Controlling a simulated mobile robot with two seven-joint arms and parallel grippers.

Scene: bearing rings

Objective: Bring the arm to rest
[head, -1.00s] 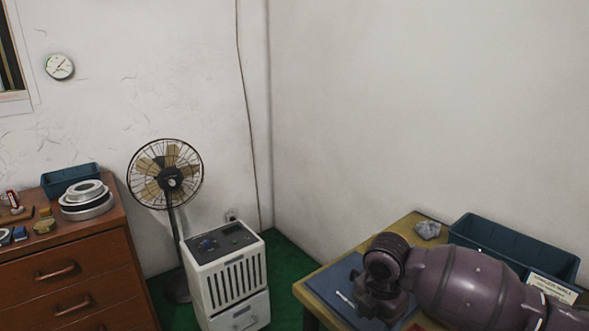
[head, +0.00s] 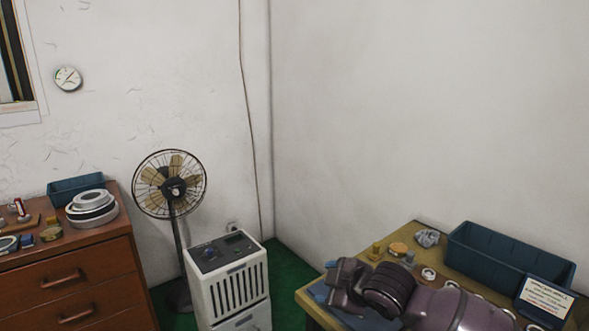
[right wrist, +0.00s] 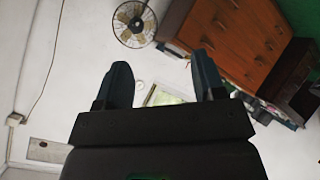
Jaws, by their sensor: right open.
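My right arm (head: 388,288) reaches in from the lower right of the head view, over the wooden table (head: 425,228). Its wrist end is low over the table's left part, and the fingers are hard to make out there. In the right wrist view my right gripper (right wrist: 164,82) has its two dark blue fingers wide apart with nothing between them. They point toward the room, with the wall, fan and drawers beyond. My left gripper is not in view.
A blue bin (head: 500,258), a label card (head: 545,298), a grey crumpled rag (head: 427,238), a brass piece (head: 397,248) and small rings lie on the table. A wooden chest (head: 75,265) bears stacked rings (head: 92,208). A fan (head: 170,185) and white cabinet (head: 228,278) stand between.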

